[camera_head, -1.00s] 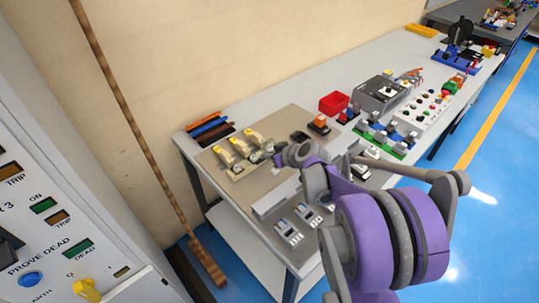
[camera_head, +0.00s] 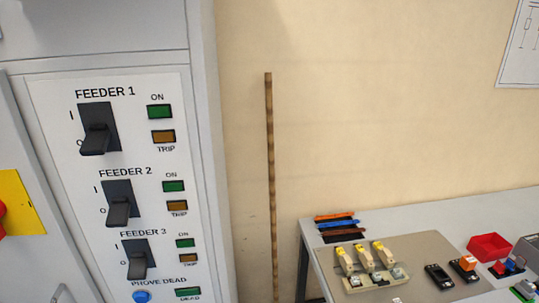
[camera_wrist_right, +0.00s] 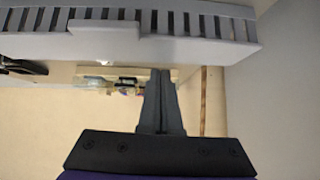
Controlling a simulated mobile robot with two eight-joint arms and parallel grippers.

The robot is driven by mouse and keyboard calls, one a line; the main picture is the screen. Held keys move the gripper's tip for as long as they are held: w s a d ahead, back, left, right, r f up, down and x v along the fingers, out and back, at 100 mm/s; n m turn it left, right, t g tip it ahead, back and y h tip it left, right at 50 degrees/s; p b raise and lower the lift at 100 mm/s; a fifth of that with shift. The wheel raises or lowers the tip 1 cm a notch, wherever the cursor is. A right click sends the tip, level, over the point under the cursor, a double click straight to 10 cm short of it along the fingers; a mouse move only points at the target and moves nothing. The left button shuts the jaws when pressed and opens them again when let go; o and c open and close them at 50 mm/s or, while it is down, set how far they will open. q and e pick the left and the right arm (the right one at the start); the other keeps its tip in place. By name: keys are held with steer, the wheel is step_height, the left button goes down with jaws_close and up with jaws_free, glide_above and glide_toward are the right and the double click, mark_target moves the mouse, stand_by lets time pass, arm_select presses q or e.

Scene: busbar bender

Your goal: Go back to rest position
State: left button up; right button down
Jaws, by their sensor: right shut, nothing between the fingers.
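My right gripper (camera_wrist_right: 158,85) shows in the right wrist view, with its two grey fingers together and nothing between them. It points toward a grey slotted part (camera_wrist_right: 130,38) that crosses the top of that view; I cannot tell if they touch. Neither of my grippers shows in the head view. My left gripper is in no current view.
A grey cabinet with a feeder switch panel (camera_head: 128,185) stands at the left. A workbench (camera_head: 405,222) with a red bin (camera_head: 489,247) and several small devices is at the lower right. A brown stick (camera_head: 270,180) stands against the wall (camera_head: 380,110) between them.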

steer(key=s+a+r+g+p, duration=0.2)
steer(key=s+a, duration=0.6)
steer(key=s+a+r+g+h+p, duration=0.1)
steer(key=s+a+r+g, duration=0.1)
steer(key=s+a, duration=0.6)
steer(key=shift+s+a+r+m+p, duration=0.25)
steer(key=shift+s+r+m+p, duration=0.15)
steer(key=shift+r, duration=0.25)
